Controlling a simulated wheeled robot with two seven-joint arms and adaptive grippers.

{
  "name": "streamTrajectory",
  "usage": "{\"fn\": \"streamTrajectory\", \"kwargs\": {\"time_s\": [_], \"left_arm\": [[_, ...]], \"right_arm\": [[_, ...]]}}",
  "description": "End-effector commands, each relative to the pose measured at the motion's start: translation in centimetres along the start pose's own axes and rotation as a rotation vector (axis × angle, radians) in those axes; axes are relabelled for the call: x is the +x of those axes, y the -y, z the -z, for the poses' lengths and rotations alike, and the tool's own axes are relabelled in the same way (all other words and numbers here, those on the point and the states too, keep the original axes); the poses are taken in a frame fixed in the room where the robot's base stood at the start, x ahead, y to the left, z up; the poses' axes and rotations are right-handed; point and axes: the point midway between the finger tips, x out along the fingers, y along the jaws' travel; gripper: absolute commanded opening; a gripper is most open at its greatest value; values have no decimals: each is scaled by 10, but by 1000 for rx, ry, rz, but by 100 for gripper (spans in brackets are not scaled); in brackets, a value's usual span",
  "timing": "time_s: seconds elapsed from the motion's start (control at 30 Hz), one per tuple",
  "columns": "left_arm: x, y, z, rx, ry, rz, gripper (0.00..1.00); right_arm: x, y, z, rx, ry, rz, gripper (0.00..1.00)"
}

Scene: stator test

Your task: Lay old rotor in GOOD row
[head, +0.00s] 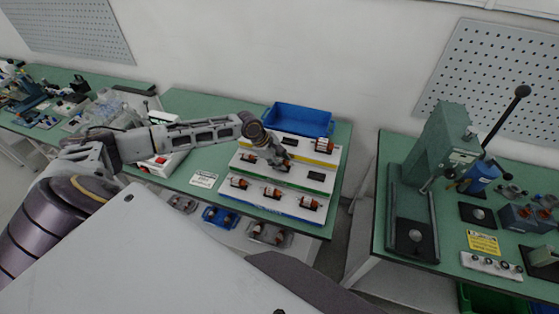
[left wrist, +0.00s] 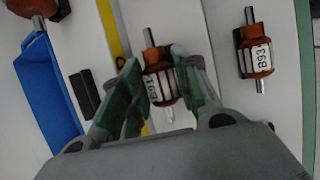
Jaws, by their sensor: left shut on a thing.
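My left gripper (head: 281,160) is over the middle of the white stepped rack (head: 335,160). In the left wrist view the gripper (left wrist: 160,85) is shut on a rotor (left wrist: 158,85) with an orange body, silver shaft and white label, its fingers on both sides. The held rotor is close to the yellow strip (left wrist: 108,25); whether it touches the rack is not clear. A rotor labelled 893 (left wrist: 256,55) lies apart at right. In the head view, several rotors lie along the blue-edged front row (head: 272,193), and one at back right (head: 325,145). My right gripper is not in view.
A blue bin (head: 300,118) stands behind the rack. Black empty pads (head: 316,176) show on the rack. A small sign (head: 203,179) lies left on the green table (head: 185,103). A green press (head: 440,145) stands on another table at right, across a gap.

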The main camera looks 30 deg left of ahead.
Motion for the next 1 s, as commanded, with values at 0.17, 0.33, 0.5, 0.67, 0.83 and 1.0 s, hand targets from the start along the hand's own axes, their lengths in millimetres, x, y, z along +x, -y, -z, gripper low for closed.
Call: {"fn": "streamTrajectory", "kwargs": {"time_s": [0.17, 0.33, 0.5, 0.67, 0.83, 1.0], "left_arm": [[12, 13, 6, -7, -7, 23, 0], [14, 13, 7, -6, -7, 23, 0], [15, 13, 7, -6, -7, 22, 0], [15, 13, 7, -6, -7, 22, 0], [15, 13, 7, -6, -7, 21, 44], [13, 12, 8, -5, -9, 19, 58]], "right_arm": [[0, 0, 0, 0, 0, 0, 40], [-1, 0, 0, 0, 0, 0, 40], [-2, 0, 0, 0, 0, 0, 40], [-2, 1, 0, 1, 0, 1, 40], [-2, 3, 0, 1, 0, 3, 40], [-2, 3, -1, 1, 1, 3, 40]]}}
